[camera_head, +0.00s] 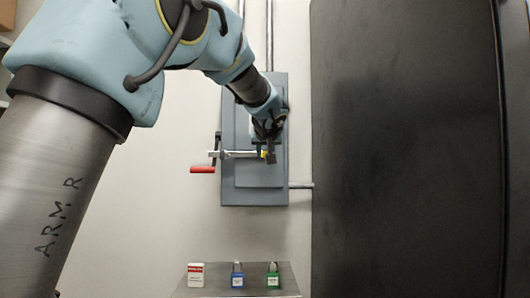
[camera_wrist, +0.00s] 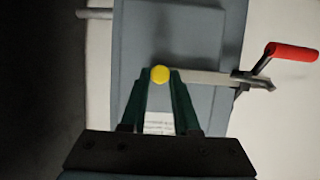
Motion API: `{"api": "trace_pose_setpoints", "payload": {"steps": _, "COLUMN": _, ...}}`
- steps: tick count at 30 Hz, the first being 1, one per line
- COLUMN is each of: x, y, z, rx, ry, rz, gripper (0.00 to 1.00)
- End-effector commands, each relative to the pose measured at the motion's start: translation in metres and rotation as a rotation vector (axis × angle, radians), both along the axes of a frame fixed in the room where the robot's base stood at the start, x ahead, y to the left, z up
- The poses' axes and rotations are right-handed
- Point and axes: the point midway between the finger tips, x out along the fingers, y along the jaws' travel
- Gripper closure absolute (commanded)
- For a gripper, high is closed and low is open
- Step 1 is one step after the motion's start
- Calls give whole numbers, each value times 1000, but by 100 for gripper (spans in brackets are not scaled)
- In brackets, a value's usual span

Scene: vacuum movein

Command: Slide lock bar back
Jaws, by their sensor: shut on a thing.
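The lock bar (camera_wrist: 213,78) is a flat metal bar across the front of the grey electrical box, with a yellow knob (camera_wrist: 160,74) at one end. In the head view the bar (camera_head: 233,154) runs sideways below my gripper. My gripper (camera_wrist: 160,84) is shut on the yellow knob, one finger on each side of it. In the head view my gripper (camera_head: 267,152) partly hides the knob. The crank handle with a red grip (camera_wrist: 291,52) is at the bar's other end; the red grip (camera_head: 202,170) points left in the head view.
The grey box (camera_head: 256,195) is on a pale wall with conduits above and at its right. A large dark panel (camera_head: 405,150) stands to the right.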

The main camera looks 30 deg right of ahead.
Motion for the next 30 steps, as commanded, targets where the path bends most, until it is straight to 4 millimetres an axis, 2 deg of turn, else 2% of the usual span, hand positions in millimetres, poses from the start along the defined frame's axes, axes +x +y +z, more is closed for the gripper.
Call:
{"api": "trace_pose_setpoints", "payload": {"steps": 23, "x": 0, "y": 0, "z": 0, "rx": 0, "ry": 0, "rz": 0, "gripper": 100}}
{"api": "trace_pose_setpoints", "payload": {"steps": 30, "x": -12, "y": -26, "z": -3, "rx": -3, "ry": -3, "rz": -4, "gripper": 100}}
